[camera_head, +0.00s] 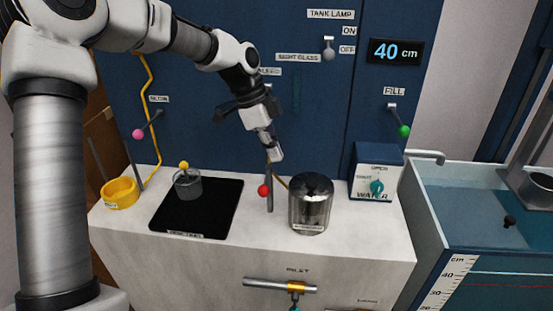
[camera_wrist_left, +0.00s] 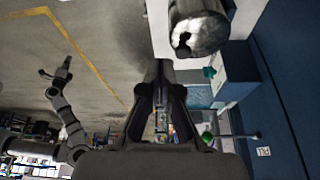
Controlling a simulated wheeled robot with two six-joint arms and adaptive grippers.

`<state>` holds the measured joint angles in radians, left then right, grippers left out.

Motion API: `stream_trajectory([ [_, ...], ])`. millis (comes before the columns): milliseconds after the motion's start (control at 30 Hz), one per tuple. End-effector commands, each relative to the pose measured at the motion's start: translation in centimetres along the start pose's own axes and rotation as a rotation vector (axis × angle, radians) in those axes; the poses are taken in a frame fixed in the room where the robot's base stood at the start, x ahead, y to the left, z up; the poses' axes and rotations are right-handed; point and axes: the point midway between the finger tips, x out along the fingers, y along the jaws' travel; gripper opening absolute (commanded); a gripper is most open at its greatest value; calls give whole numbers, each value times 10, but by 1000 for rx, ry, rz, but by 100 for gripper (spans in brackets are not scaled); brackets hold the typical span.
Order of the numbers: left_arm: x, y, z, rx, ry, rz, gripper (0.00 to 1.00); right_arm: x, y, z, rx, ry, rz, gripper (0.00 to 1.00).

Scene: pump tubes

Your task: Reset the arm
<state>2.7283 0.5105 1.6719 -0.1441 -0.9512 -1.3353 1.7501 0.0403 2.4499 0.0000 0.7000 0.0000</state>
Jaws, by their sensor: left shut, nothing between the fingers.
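My left arm comes in from the left in the head view. Its gripper (camera_head: 277,154) points down above the white counter, shut and empty. It is near a red-knobbed lever (camera_head: 264,190) and up and left of a shiny metal canister (camera_head: 311,205); it appears apart from the canister, but contact with the lever cannot be told. In the left wrist view the gripper's fingers (camera_wrist_left: 161,75) are together, with the canister (camera_wrist_left: 200,25) beyond them. An arm, seemingly my right one, shows at the left there; its gripper (camera_wrist_left: 60,72) is too small to read.
The counter (camera_head: 120,240) carries a yellow ring (camera_head: 119,192), a black mat (camera_head: 195,222) with a clear cup (camera_head: 187,186), and a blue WATER valve box (camera_head: 374,173). A water tank (camera_head: 470,205) stands right. The blue panel (camera_head: 300,130) behind has pink-knobbed (camera_head: 138,134) and green-knobbed (camera_head: 404,131) levers.

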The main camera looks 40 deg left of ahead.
Motion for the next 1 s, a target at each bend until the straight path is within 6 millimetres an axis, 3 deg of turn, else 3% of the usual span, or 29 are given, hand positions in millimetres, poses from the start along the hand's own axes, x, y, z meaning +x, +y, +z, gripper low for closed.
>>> stream_trajectory([
  [400,1,0,0,-2,0,1,0,0,0,0,0,0,0,0],
  [500,21,2,0,-40,-14,4,0,0,0,0,0,0,0,0],
  [567,49,4,2,-98,-34,6,0,0,0,0,0,0,0,0],
  [667,122,18,10,-257,-84,0,0,0,0,0,0,0,0,0],
  [700,155,29,16,-333,-107,-4,0,0,0,0,0,0,0,0],
  [767,201,50,26,-447,-140,-17,0,0,0,0,0,0,0,0],
  [867,270,97,50,-637,-194,-44,0,0,0,0,0,0,0,0],
  [900,295,121,62,-715,-217,-60,0,0,0,0,0,0,0,0],
  [1000,343,189,93,-910,-268,-105,0,0,0,0,0,0,0,0],
])
